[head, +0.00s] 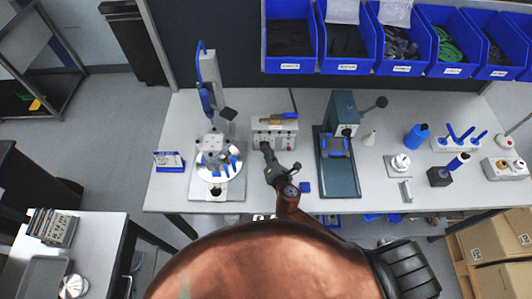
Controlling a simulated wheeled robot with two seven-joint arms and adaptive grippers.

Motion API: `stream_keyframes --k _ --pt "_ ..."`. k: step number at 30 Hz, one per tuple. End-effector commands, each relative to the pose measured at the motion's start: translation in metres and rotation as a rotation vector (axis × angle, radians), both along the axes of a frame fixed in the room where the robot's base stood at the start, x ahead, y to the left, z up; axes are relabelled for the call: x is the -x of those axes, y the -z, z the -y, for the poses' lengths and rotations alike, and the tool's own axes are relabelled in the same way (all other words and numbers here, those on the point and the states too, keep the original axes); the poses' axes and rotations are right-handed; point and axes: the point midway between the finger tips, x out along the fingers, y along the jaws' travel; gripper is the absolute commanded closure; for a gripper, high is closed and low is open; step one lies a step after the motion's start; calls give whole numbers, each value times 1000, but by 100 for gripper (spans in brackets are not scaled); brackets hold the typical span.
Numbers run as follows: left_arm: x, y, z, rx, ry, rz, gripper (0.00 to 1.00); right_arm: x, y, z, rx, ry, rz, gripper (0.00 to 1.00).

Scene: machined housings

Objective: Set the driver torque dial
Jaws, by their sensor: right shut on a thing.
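The driver controller, a pale box (262,126), stands on the bench left of centre, with small dark fittings on its front. My left gripper is out of view.
Left of the box stands a press with a round plate (203,165). Right of it is a green arbor press (340,180). A small blue block (305,187) lies near my right wrist. Blue bins (291,67) hang behind the bench. A blue bottle (416,136) stands to the right.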

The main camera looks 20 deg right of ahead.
Motion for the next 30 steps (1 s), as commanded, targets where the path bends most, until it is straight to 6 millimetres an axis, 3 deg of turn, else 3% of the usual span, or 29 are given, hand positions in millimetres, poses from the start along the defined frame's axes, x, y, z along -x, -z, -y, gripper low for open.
stream_keyframes --k 3,12,29,30 --pt "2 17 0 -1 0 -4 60 0 6 2 -74 2 21 100" --pt "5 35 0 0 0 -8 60 0 5 2 -194 2 55 100" --pt "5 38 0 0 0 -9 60 0 3 3 -223 2 65 100" --pt "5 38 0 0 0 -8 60 0 3 3 -223 2 65 90"
